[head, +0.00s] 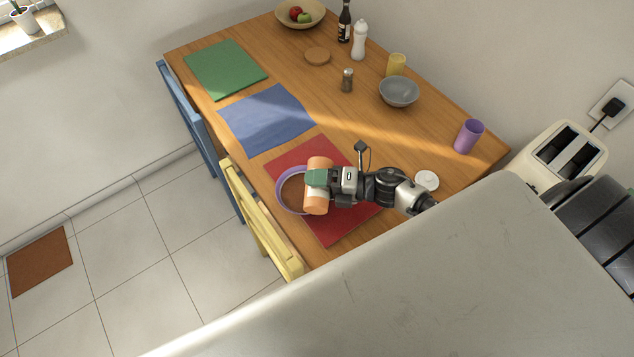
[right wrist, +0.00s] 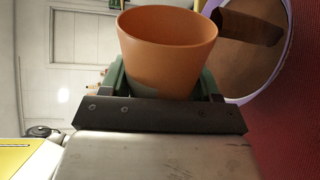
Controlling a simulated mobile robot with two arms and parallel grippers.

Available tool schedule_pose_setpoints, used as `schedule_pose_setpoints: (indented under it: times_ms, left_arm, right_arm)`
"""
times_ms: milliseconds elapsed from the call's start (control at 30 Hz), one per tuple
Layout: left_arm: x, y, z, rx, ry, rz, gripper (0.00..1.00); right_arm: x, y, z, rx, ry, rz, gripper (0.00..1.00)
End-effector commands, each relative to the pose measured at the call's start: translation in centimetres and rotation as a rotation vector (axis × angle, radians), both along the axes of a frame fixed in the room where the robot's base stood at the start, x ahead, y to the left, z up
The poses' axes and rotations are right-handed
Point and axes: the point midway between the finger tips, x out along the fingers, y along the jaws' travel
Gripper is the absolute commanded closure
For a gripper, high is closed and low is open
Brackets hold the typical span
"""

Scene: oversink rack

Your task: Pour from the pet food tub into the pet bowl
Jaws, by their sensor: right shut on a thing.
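The orange pet food tub (head: 317,203) is held by my right gripper (head: 318,178), whose green fingers are shut around its side. The tub is tipped well over, close to the rim of the purple pet bowl (head: 283,200). The bowl is on the red mat (head: 340,228), partly hidden by the tub. In the right wrist view the tub (right wrist: 160,60) sits between the fingers (right wrist: 162,85), and the bowl (right wrist: 287,60) is at upper right with a brown inside. A dark brown band crosses the bowl there; I cannot tell whether it is food or shadow. My left gripper is out of view.
A white round lid (head: 427,180) lies right of the mat. A purple cup (head: 468,136), grey bowl (head: 399,92) and pepper shaker (head: 347,80) stand farther off. Blue (head: 268,118) and green (head: 225,70) mats are clear. A yellow chair (head: 255,215) stands at the table's edge.

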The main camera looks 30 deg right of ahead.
Motion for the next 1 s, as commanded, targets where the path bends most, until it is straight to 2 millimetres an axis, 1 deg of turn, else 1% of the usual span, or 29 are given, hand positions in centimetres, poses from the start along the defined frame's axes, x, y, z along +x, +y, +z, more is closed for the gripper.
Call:
schedule_pose_setpoints:
  times_ms: [167,400,667,1000]
  left_arm:
    - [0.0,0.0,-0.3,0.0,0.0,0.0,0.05]
    - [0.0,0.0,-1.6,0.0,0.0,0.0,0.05]
    - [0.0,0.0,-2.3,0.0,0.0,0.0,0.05]
    - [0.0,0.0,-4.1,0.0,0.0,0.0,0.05]
  right_arm:
    - [0.0,0.0,-0.1,-0.005,-0.009,0.0,0.67]
    - [-0.2,0.1,-0.9,-0.053,-0.081,0.0,0.67]
    - [-0.2,0.2,-1.2,-0.092,-0.14,0.0,0.67]
    - [-0.4,0.2,-2.0,-0.157,-0.235,0.0,0.67]
